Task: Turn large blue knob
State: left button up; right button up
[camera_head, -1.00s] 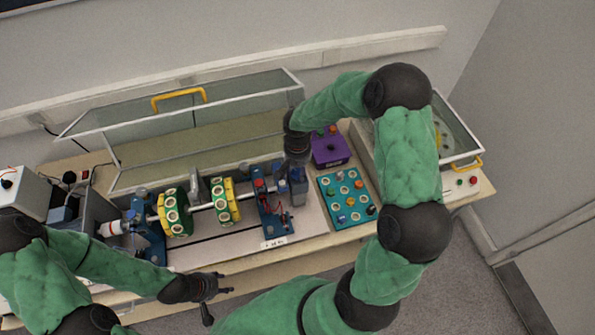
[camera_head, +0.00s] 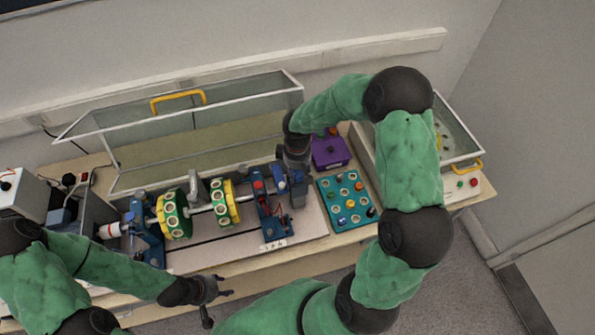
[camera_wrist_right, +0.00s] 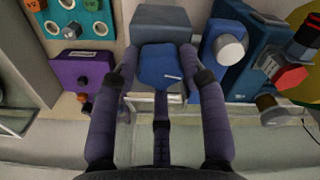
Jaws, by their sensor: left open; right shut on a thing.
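The large blue knob (camera_wrist_right: 158,66) shows in the right wrist view, in front of a grey block (camera_wrist_right: 160,20). It has a short white mark, which lies about level in that view. My right gripper (camera_wrist_right: 160,84) is shut on the knob, with its fingers on both sides of it. In the head view my right gripper (camera_head: 296,160) is at the right end of the shaft rig and mostly hides the knob. My left gripper (camera_head: 218,290) is open and empty in front of the bench's front edge.
A purple box (camera_head: 329,153) and a teal panel (camera_head: 346,204) with several knobs stand right of the rig. Yellow-green discs (camera_head: 174,214) sit on the shaft to the left. A clear cover with a yellow handle (camera_head: 178,99) stands open behind.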

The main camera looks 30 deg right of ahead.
jog(key=n, duration=0.2)
jog(key=shift+w+r+n+p, duration=0.2)
jog(key=shift+n+p, duration=0.1)
jog(key=shift+n, duration=0.1)
jog(key=n+p, duration=0.1)
jog(key=n, duration=0.2)
jog(key=shift+n, duration=0.3)
jog(key=n+p, duration=0.1)
jog(key=n, duration=0.3)
jog(key=shift+p, duration=0.35)
jog(key=shift+f+n+p, duration=0.1)
jog(key=shift+n+p, duration=0.4)
jog(key=shift+n, duration=0.9)
jog(key=o, duration=1.1)
jog(key=shift+s+a+f, duration=0.1)
jog(key=shift+a, duration=0.05)
jog(key=shift+o, duration=0.2)
